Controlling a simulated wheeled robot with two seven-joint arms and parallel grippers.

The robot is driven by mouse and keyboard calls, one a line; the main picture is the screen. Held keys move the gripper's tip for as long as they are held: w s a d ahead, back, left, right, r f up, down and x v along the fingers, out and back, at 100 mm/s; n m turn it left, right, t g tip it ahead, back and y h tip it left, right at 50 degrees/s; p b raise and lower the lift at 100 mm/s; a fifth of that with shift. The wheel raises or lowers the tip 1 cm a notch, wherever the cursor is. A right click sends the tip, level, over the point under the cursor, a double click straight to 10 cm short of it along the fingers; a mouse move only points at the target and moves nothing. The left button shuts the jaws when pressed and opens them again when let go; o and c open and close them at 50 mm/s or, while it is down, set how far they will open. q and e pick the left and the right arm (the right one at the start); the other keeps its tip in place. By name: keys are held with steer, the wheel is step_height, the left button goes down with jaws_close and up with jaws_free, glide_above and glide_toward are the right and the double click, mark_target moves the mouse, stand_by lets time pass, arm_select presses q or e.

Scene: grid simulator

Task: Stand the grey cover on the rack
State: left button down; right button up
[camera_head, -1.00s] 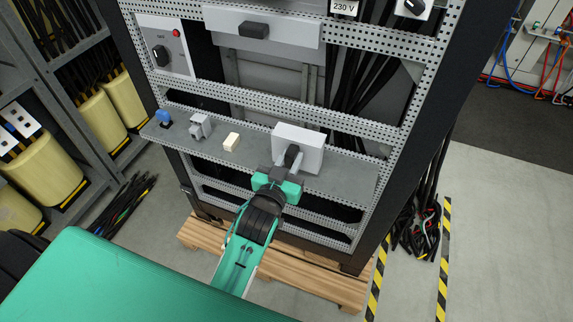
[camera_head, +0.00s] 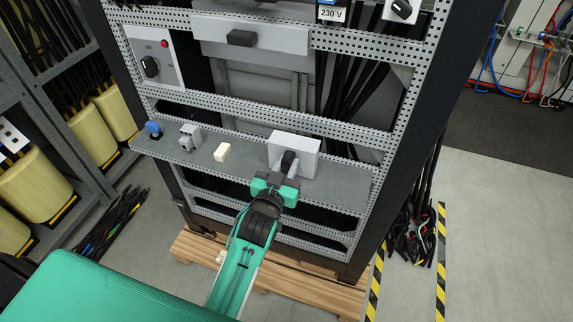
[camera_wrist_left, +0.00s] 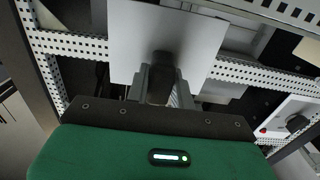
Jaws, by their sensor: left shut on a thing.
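The grey cover (camera_head: 306,157) is a flat light-grey panel with a dark handle. It stands upright at the right part of the rack's grey shelf (camera_head: 345,192). My left gripper (camera_head: 286,166) is shut on the cover's dark handle, in front of the panel. In the left wrist view the cover (camera_wrist_left: 205,35) fills the top middle, with the gripper's fingers (camera_wrist_left: 160,85) closed around the handle. The rack (camera_head: 385,125) has perforated light-grey rails. Whether the cover's lower edge touches the shelf is hidden by the gripper. My right gripper does not show.
A blue knob (camera_head: 153,129), a grey clamp-like part (camera_head: 189,137) and a cream block (camera_head: 222,151) stand on the shelf left of the cover. Above is a panel with a red button (camera_head: 150,58). Black cables (camera_head: 415,225) hang at right. A wooden pallet (camera_head: 290,280) lies below.

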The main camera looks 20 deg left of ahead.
arm_select(q)
steer(key=shift+f, duration=0.3)
stand_by(0.5)
steer(key=c, duration=1.1)
jaws_free()
steer(key=shift+s+f, duration=0.1)
steer(key=shift+s+f+b, duration=0.15)
steer(key=shift+s+b, duration=0.35)
steer(key=shift+s+a+r+b, duration=0.15)
steer(key=shift+s+b, duration=1)
steer(key=shift+s, duration=2.05)
steer(key=shift+s+a+r+b, duration=0.1)
steer(key=shift+s+b, duration=1)
steer(key=shift+s, duration=2.05)
